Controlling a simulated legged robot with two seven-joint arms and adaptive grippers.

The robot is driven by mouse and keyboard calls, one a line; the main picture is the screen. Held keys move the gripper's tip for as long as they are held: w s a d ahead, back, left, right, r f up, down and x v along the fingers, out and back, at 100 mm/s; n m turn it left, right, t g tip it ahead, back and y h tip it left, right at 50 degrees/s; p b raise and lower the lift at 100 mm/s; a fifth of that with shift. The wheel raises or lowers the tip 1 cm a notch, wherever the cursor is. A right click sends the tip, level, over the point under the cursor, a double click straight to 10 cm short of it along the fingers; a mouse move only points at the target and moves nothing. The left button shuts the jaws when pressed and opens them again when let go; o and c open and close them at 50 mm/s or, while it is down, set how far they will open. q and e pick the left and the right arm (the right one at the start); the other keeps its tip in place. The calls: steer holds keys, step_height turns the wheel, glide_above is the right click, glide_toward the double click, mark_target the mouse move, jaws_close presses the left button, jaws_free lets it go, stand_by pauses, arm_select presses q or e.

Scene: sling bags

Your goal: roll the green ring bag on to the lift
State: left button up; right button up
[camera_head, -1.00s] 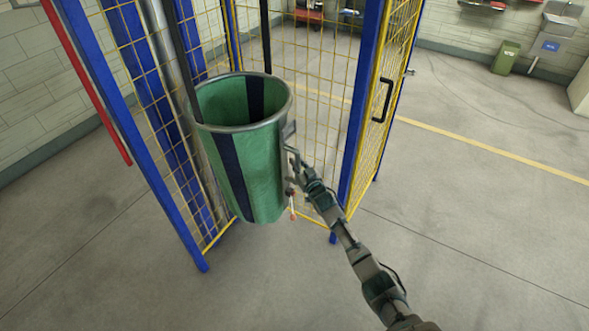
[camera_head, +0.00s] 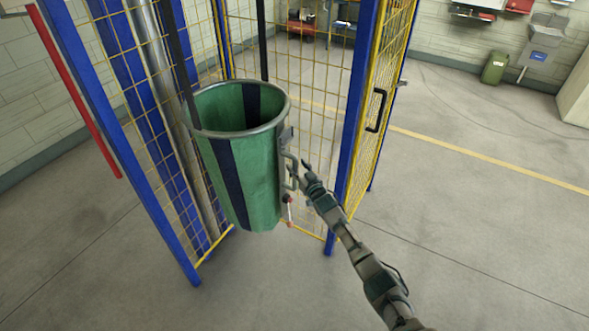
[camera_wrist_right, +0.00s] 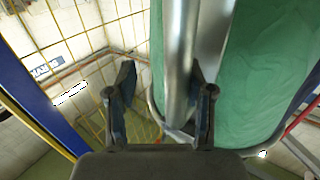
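The green ring bag (camera_head: 263,175) has dark blue stripes and a grey metal rim ring (camera_head: 240,133). In the head view it hangs from black straps at the open front of the blue and yellow lift cage (camera_head: 343,150). A grey handle (camera_head: 290,168) is on its right side. My right gripper (camera_head: 304,172) is just right of this handle, with its fingers apart and empty. In the right wrist view, the open fingers (camera_wrist_right: 161,80) face a shiny metal tube (camera_wrist_right: 181,55) beside the green cloth (camera_wrist_right: 270,75). My left gripper is not in view.
A yellow mesh door with a black handle (camera_head: 376,110) stands right of the bag. A red rail (camera_head: 75,90) is at the left. A green bin (camera_head: 495,67) and a sink (camera_head: 548,40) are by the far wall. The floor at right is clear.

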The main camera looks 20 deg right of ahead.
steer(key=shift+d+f, duration=0.1)
stand_by(0.3)
steer(key=shift+a, duration=0.35)
steer(key=s, duration=1.2)
steer(key=shift+d, duration=0.45)
